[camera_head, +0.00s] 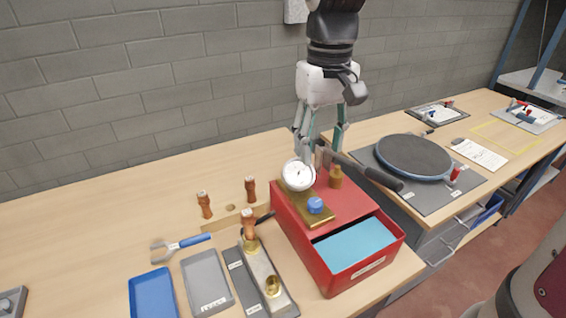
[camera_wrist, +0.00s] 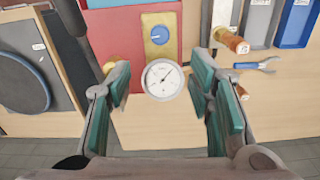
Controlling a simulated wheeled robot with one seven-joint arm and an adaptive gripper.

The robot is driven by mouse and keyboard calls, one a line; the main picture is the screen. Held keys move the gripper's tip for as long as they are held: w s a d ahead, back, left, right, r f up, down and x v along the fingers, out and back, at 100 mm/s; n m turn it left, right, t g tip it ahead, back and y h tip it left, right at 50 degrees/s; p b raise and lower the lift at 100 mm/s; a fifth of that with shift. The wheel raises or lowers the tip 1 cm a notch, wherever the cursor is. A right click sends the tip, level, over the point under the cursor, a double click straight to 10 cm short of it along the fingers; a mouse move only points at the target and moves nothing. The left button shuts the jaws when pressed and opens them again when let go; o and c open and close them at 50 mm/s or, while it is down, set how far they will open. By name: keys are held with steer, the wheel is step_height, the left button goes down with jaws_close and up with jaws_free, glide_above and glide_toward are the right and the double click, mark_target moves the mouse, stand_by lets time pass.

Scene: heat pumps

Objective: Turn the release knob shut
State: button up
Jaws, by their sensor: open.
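A red box (camera_head: 328,257) stands on the wooden bench, with a brass plate (camera_head: 300,203) on its top. A round blue knob (camera_head: 316,205) sits on this plate; it also shows in the wrist view (camera_wrist: 159,35). A white dial gauge (camera_head: 298,175) stands at the plate's back end, and in the wrist view (camera_wrist: 162,79) it appears between my fingers. A brass fitting (camera_head: 336,177) stands to its right. My gripper (camera_head: 322,148) is open and empty, above the back of the box, fingers pointing down. It is apart from the blue knob. No knob setting can be read.
A black bar handle (camera_head: 372,170) sticks out to the right behind the box. Wooden-handled tools (camera_head: 204,204), a blue tray (camera_head: 152,294) and a grey tray (camera_head: 207,281) lie left. A round dark plate (camera_head: 414,156) lies right. The bench's back left is clear.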

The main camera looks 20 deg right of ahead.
mark_target(315, 201)
step_height(315, 201, down, 13)
steer(key=shift+f+b, duration=0.2)
steer(key=shift+b, duration=0.2)
jaws_close()
